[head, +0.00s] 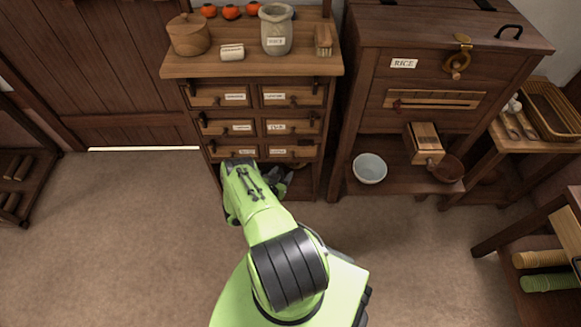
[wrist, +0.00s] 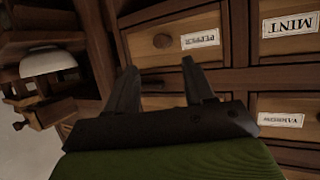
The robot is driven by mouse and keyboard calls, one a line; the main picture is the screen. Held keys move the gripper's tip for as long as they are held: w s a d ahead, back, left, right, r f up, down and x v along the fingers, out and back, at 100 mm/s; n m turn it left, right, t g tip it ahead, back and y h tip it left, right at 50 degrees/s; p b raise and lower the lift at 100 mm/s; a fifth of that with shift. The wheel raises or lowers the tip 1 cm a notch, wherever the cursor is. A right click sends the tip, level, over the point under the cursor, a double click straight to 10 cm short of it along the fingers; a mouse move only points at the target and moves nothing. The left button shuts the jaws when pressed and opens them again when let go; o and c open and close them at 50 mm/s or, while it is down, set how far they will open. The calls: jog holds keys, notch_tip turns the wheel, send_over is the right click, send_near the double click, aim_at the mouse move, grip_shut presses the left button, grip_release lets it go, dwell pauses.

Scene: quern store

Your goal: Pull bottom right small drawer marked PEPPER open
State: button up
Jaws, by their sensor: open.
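The PEPPER drawer (wrist: 152,52) is in the upper middle of the wrist view, its label upside down. It has a round dark knob (wrist: 163,41) and looks shut. In the head view it is the bottom right small drawer (head: 303,152) of the wooden cabinet. My gripper (wrist: 160,74) is open, with nothing between its fingers. The fingertips point toward the drawer front, with the knob beyond them and apparently untouched. In the head view my gripper (head: 276,179) is in front of the cabinet's lower part, partly hidden by my arm.
The MINT drawer (wrist: 276,44) is beside PEPPER in the wrist view. A white bowl (head: 370,168) sits on the low shelf of the RICE chest (head: 432,75) to the right. A pot (head: 276,40) stands on the cabinet top. Open floor lies to the left.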

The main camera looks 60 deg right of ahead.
aim_at(292, 160)
jog(key=b+x, duration=0.6)
jog(key=x, duration=0.4)
jog(key=shift+a, duration=0.1)
jog(key=shift+c, duration=0.5)
grip_shut()
jog(key=shift+a, duration=0.1)
